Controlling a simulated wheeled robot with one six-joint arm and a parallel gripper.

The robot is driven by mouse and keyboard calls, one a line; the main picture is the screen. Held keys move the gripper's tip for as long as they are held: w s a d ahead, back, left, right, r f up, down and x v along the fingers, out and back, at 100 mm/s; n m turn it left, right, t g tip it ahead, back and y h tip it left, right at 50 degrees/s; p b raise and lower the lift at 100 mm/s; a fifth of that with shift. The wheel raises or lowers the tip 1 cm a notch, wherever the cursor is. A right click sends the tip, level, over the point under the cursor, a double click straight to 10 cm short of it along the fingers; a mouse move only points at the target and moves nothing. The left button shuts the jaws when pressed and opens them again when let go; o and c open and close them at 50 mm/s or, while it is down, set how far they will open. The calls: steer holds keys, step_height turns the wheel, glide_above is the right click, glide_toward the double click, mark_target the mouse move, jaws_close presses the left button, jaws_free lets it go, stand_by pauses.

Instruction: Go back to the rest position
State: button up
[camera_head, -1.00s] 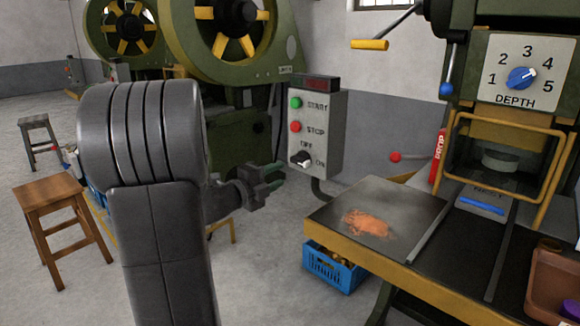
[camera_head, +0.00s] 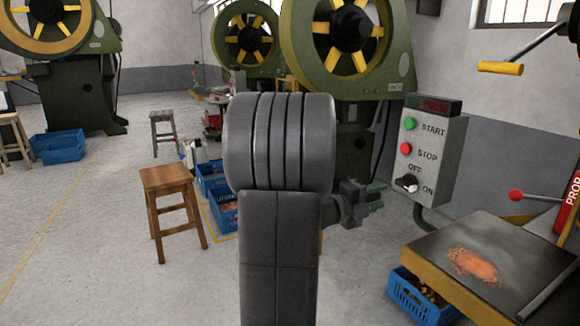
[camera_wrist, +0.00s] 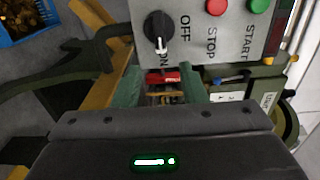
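My gripper (camera_head: 376,197) points to the right in the head view, in front of and below the control box (camera_head: 432,150). In the wrist view my gripper (camera_wrist: 161,84) shows two green fingers apart, with nothing held between them. The box shows in the wrist view (camera_wrist: 190,35) beyond the fingertips, with its black OFF/ON knob (camera_wrist: 158,30) and red STOP button (camera_wrist: 216,6). The fingers appear clear of the box. My grey arm stands upright in the middle of the head view and hides part of the floor and machines behind it.
A press table (camera_head: 410,248) with copper-coloured scraps (camera_head: 473,266) stands at right, a blue crate (camera_head: 420,300) below it. A wooden stool (camera_head: 170,180) and blue crates (camera_head: 222,212) stand left of my arm. Green presses (camera_head: 345,50) stand behind. The floor at left is largely clear.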

steer(key=b+x, duration=0.2)
steer(key=x, duration=0.8)
steer(key=shift+w+d, duration=0.1)
steer(key=shift+d, duration=0.15)
steer(key=shift+r, duration=0.1)
steer(key=p, duration=0.3)
glide_toward(407, 185)
steer(key=b+x, duration=0.1)
steer(key=x, duration=0.2)
steer(key=b+x, duration=0.1)
steer(key=x, duration=0.2)
steer(key=f+b+x, duration=0.1)
steer(key=x, duration=0.2)
steer(key=shift+d, duration=0.3)
steer(key=shift+w+a+r+n+p, duration=0.1)
steer(key=shift+r+n+p, duration=0.4)
steer(key=shift+p, duration=0.3)
steer(key=n+p, duration=0.2)
steer(key=shift+n, duration=0.3)
steer(key=shift+n+p, duration=0.3)
steer(key=shift+n, duration=0.4)
